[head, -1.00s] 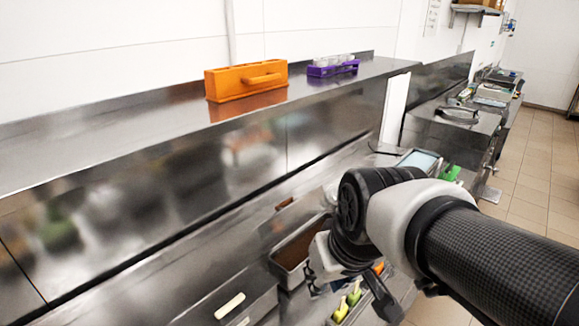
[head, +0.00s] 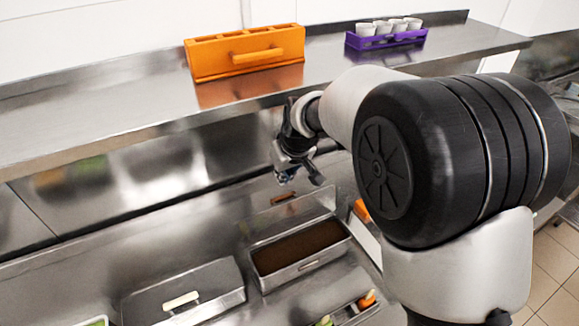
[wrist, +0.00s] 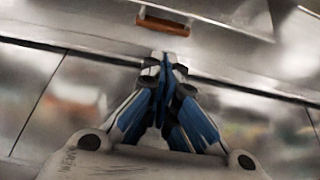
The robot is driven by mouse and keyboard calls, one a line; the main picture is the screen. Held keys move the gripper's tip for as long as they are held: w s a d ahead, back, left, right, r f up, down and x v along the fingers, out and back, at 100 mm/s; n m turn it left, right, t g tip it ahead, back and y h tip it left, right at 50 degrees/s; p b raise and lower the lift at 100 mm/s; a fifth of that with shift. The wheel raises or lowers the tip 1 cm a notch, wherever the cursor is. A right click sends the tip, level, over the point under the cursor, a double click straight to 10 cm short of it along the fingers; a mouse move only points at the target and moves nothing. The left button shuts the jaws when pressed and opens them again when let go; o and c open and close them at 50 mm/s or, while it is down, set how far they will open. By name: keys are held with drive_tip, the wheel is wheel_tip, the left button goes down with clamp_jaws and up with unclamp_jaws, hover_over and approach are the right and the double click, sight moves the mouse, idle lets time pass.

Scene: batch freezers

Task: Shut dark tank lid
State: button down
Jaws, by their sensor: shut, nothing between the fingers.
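The dark tank (head: 318,271) is a steel bin with dark brown contents in the lower middle of the head view. Its lid (head: 315,212) stands raised at the back edge, with a brown handle (head: 283,198). In the wrist view the handle (wrist: 163,23) shows on bare metal near the top. My gripper (head: 298,178) is above and behind the raised lid in the head view, its fingers small there. In the wrist view my gripper (wrist: 165,60) is shut and empty, its tips close to the handle in the picture; a gap shows between them.
A neighbouring tank has a closed steel lid (head: 215,287) with a white handle (head: 181,300). The steel shelf (head: 120,112) above holds an orange box (head: 235,55) and a purple rack (head: 385,39) with white cups. A tray with green and orange-handled tools (head: 367,299) is at lower right.

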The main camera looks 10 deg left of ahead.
sight(287, 211)
drive_tip(key=x, duration=0.8)
drive_tip(key=shift+b, duration=0.3)
drive_tip(key=shift+a+f+b, duration=0.1)
drive_tip(key=shift+f+b, duration=0.05)
drive_tip(key=shift+b, duration=0.2)
